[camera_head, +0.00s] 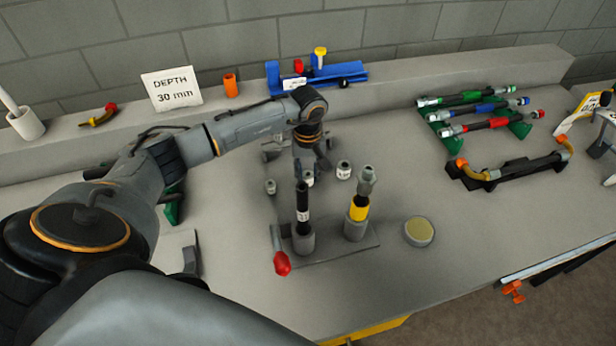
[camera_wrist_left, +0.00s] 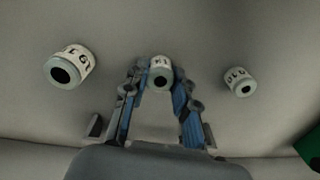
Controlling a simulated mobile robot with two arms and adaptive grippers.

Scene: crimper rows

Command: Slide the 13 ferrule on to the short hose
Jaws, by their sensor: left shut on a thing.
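My left gripper (camera_head: 310,168) reaches down to the bench behind the hose stand. It is shut on a small grey ferrule with a white label (camera_wrist_left: 161,74), held between the fingertips in the left wrist view; its marking looks like 13 but is hard to read. The ferrule (camera_head: 309,180) shows partly under the fingers in the head view. A black hose with a white label (camera_head: 302,208) stands upright in the left holder of the stand, its top bare. A yellow-banded hose (camera_head: 358,209) stands in the right holder with a grey piece on top. My right gripper is not in view.
Two other labelled ferrules stand on either side, one left (camera_head: 270,186) and one right (camera_head: 343,170). A red-handled lever (camera_head: 281,262) is at the stand's left front. A round yellowish pad (camera_head: 419,232) lies to the right. A blue device (camera_head: 320,75) sits at the back.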

